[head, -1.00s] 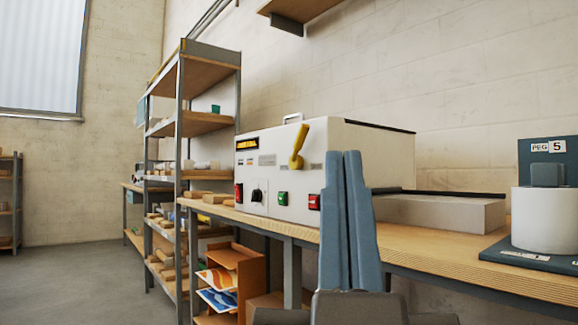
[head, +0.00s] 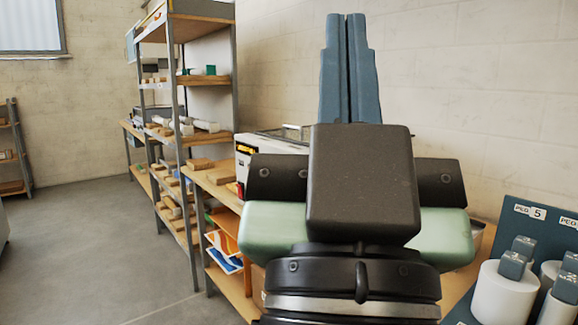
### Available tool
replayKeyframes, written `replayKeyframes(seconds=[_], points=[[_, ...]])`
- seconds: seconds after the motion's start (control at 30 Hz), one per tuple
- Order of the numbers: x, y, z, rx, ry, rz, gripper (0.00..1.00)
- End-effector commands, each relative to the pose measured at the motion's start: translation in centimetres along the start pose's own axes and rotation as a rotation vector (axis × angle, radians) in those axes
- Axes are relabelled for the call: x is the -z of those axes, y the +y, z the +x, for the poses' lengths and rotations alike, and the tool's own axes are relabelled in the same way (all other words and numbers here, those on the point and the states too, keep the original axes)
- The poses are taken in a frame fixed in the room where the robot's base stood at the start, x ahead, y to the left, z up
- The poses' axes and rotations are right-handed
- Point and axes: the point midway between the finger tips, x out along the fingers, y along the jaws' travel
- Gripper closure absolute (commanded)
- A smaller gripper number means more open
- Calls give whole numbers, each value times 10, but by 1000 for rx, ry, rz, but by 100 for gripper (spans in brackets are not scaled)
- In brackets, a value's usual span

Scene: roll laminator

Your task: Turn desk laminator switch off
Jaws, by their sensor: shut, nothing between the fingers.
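The desk laminator (head: 268,143) is a white box on the wooden bench. Only part of its top and its left front edge show in the head view, left of my gripper. My gripper and wrist hide most of its front panel, so its switches cannot be seen. My gripper (head: 345,20) points up in the middle of the view, its two blue-grey fingers together with nothing between them. It stands in front of the laminator from the camera's side, with the fingertips above the laminator's top in the picture.
A peg board (head: 540,222) with white rolls (head: 503,292) stands on the bench at the lower right. A metal shelf rack (head: 180,90) with small boxes stands at the left. An orange sorter (head: 226,235) sits below the bench. The floor (head: 90,250) at the left is open.

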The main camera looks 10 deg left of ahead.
Motion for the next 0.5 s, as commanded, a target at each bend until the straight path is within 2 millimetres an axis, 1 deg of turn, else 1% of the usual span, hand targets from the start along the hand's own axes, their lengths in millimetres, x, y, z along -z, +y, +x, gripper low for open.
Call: replayKeyframes(seconds=[0.03,0.2,0.33,0.4,0.5], points=[[25,0,27,0,0,1,100],[66,0,69,1,0,2,100],[93,0,98,1,0,3,100],[103,0,109,1,0,3,100],[110,0,116,1,0,4,100]])
